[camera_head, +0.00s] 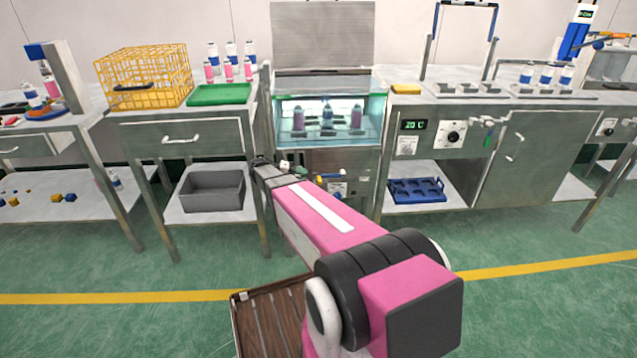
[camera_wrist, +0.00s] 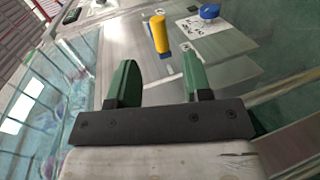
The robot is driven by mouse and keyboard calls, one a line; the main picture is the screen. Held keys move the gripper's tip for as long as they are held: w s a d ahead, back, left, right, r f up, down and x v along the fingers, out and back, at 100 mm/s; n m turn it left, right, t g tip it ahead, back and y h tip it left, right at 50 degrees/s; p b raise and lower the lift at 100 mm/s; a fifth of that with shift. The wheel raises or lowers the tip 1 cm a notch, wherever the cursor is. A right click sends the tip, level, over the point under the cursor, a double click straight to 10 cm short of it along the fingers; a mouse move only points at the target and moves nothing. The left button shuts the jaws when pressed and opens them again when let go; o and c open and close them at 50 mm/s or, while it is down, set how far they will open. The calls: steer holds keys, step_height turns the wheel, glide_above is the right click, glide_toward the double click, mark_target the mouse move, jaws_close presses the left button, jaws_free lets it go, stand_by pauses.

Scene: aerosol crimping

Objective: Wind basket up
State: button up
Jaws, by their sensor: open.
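The glass-fronted bath (camera_head: 283,138) stands in the middle of the head view with its lid raised. Several cans (camera_head: 328,117) stand inside it; the basket under them is hard to make out. On the bath's front below the glass is a small yellow grip (camera_head: 319,179), with a blue knob (camera_head: 344,178) to its right. In the wrist view the yellow grip (camera_wrist: 160,35) lies beyond my fingertips, and the blue knob (camera_wrist: 210,11) is farther right. My gripper (camera_wrist: 160,75) is open, its green fingers apart with nothing between them.
A yellow wire basket (camera_head: 145,72) and a green tray (camera_head: 219,94) are on the left bench, above a grey bin (camera_head: 212,191). The right bench has a control panel (camera_head: 433,138) and a blue rack (camera_head: 416,190) below. The floor in front is clear.

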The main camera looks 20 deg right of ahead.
glide_toward(332, 177)
steer(key=s+d+f, duration=0.3)
steer(key=s+d, duration=0.1)
steer(key=d, duration=0.1)
steer(key=shift+a, duration=0.1)
jaws_close()
